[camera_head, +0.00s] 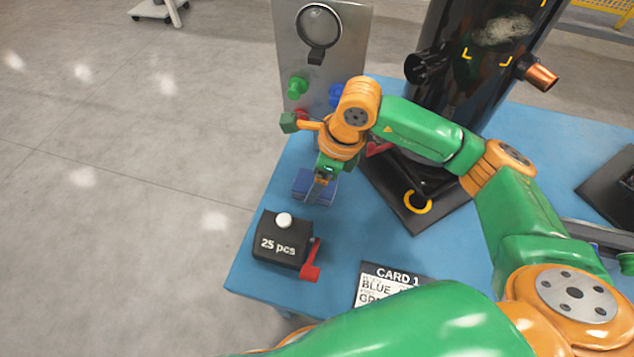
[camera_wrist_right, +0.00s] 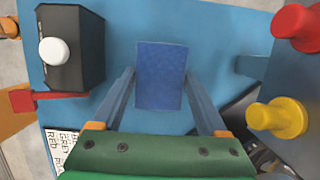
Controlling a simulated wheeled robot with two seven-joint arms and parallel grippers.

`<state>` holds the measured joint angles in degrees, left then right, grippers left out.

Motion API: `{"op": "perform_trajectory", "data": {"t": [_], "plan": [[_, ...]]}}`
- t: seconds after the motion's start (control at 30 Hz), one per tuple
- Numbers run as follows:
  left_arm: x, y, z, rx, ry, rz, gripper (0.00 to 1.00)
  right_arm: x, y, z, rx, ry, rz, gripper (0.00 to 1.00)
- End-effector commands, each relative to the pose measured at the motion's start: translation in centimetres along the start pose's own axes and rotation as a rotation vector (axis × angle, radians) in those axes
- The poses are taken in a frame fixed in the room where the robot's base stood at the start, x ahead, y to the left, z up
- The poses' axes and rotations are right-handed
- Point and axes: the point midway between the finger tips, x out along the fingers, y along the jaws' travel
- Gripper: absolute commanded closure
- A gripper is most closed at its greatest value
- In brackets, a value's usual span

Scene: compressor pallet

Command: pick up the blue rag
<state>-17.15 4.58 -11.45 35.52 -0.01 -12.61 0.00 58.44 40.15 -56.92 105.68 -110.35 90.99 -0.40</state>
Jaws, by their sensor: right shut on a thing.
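The blue rag (camera_head: 308,186) is a small folded dark-blue pad by the left side of the blue table. In the right wrist view the rag (camera_wrist_right: 161,75) lies between the two fingers. My right gripper (camera_head: 321,183) points down and is shut on the rag; its fingers (camera_wrist_right: 161,84) flank the rag's left and right edges. Whether the rag touches the table or is slightly raised, I cannot tell. My left gripper is not in view.
A black "25 pcs" box (camera_head: 283,241) with a white knob and red lever stands nearby. A grey panel (camera_head: 345,40) with coloured knobs and a black cylinder (camera_head: 480,75) stand behind. A card (camera_head: 385,285) lies in front. Bare table (camera_head: 345,230) shows between.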

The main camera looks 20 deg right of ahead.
Motion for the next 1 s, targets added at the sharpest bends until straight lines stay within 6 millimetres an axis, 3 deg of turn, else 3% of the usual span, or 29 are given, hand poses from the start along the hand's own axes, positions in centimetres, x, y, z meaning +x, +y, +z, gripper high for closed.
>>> {"op": "perform_trajectory", "data": {"t": [0.07, 0.27, 0.5, 0.7, 0.93, 0.97, 1.0], "plan": [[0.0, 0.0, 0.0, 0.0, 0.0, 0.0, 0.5, -2.0, 0.1, 0.2, -0.001, -0.005, -0.005, 0.77], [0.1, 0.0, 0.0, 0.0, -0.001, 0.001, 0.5, -8.3, 2.2, -2.5, -0.002, -0.003, -0.009, 0.77], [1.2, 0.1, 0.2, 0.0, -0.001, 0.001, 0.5, -12.4, 5.2, -7.6, 0.002, 0.001, -0.009, 0.77], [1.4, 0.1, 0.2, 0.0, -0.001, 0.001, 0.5, -13.9, 6.3, -9.1, 0.001, 0.001, -0.003, 0.77], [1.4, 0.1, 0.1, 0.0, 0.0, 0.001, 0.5, -14.1, 6.4, -9.1, 0.0, 0.0, -0.001, 0.77], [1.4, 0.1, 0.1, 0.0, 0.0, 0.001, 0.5, -14.1, 6.4, -9.1, 0.0, 0.0, -0.001, 0.27], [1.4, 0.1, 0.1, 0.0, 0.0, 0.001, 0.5, -14.1, 6.4, -9.1, 0.0, 0.0, -0.001, 0.37]]}}
